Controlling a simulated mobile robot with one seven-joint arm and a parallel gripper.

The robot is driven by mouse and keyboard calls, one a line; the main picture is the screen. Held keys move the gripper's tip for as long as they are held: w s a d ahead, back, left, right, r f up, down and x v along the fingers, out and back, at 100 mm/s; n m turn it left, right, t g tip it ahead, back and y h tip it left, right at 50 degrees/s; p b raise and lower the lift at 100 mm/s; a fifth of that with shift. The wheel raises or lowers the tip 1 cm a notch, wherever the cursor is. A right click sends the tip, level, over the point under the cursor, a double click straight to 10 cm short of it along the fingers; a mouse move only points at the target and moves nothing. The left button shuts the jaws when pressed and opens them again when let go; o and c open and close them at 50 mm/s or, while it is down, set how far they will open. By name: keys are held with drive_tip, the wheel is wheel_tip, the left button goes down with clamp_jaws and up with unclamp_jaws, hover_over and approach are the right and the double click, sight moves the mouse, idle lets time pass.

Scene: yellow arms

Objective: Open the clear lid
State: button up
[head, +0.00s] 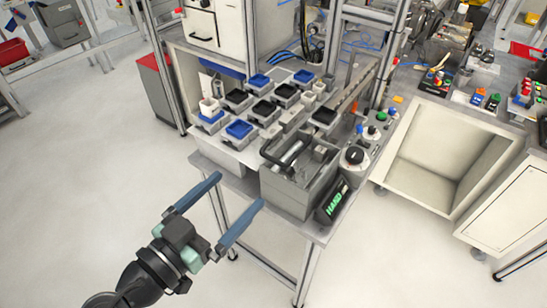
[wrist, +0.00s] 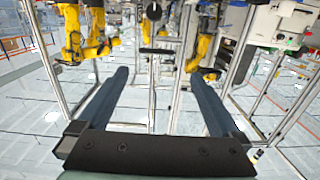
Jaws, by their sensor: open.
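My gripper (head: 238,190) is open and empty, with its two blue fingers spread wide in front of the workbench. It also shows in the wrist view (wrist: 160,74), with nothing between the fingers. A grey box (head: 286,194) stands at the bench's front corner, to the right of my fingertips and apart from them. A black handle-like frame (head: 268,155) lies across its top, and metal parts show inside or through the top. I cannot make out the clear lid's edges, nor tell whether it is open or shut.
Several grey trays with blue and black inserts (head: 240,129) stand behind the box. A round dial (head: 354,155) and a green-lettered display (head: 335,202) are at its right. A metal frame post (head: 171,75) rises at the left. Open floor (head: 110,190) lies left of my arm.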

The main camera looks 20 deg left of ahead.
sight(272, 157)
drive_tip(key=p+x, duration=0.4)
drive_tip(key=x, duration=0.6)
drive_tip(key=shift+d+f+p, duration=0.15)
drive_tip(key=shift+d+p, duration=0.05)
drive_tip(key=shift+p, duration=0.15)
drive_tip(key=shift+w+d+f, duration=0.15)
drive_tip(key=shift+w+d, duration=0.1)
drive_tip(key=shift+w, duration=0.45)
drive_tip(key=shift+c, duration=0.3)
